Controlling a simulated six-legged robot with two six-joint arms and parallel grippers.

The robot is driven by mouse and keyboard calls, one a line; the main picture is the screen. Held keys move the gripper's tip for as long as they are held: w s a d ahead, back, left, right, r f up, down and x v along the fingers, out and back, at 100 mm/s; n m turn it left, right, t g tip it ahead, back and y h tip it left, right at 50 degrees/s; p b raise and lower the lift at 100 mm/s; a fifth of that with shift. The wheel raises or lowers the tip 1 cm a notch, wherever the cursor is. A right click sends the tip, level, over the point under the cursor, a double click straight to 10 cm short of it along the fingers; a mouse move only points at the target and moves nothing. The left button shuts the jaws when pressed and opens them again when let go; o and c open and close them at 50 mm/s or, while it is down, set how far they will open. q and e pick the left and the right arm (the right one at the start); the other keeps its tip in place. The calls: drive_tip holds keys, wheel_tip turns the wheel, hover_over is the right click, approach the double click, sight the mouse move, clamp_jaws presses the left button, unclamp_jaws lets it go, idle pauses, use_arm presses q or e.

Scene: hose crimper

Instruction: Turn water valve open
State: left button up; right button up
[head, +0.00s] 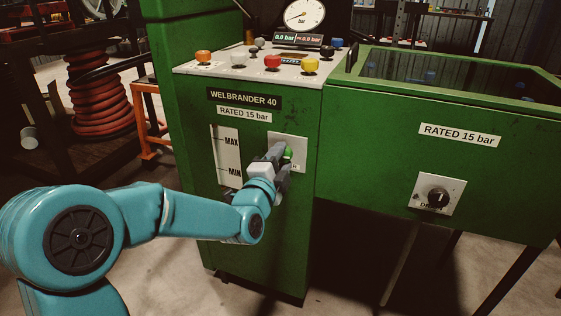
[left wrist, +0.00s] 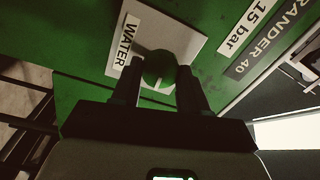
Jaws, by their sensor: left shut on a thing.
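The water valve is a round green knob (head: 288,153) on a pale square plate (head: 298,142) on the front of the green machine. My left gripper (head: 282,158) is at the plate with its fingers shut on the knob, and it hides much of it in the head view. In the left wrist view the knob (left wrist: 159,70) sits between the two dark fingers and shows a pale line on its face. The label WATER (left wrist: 124,46) is on the plate beside it. My right gripper is in neither view.
The green machine's top panel (head: 225,62) carries several coloured buttons and a pressure gauge (head: 304,15). A level window marked MAX and MIN (head: 228,155) is left of the valve. A black drain knob (head: 438,197) is on the tank at right.

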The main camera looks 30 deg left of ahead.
use_arm(q)
drive_tip(key=shift+m, duration=0.7)
drive_tip(key=o, duration=1.1)
drive_tip(key=shift+c, duration=0.2)
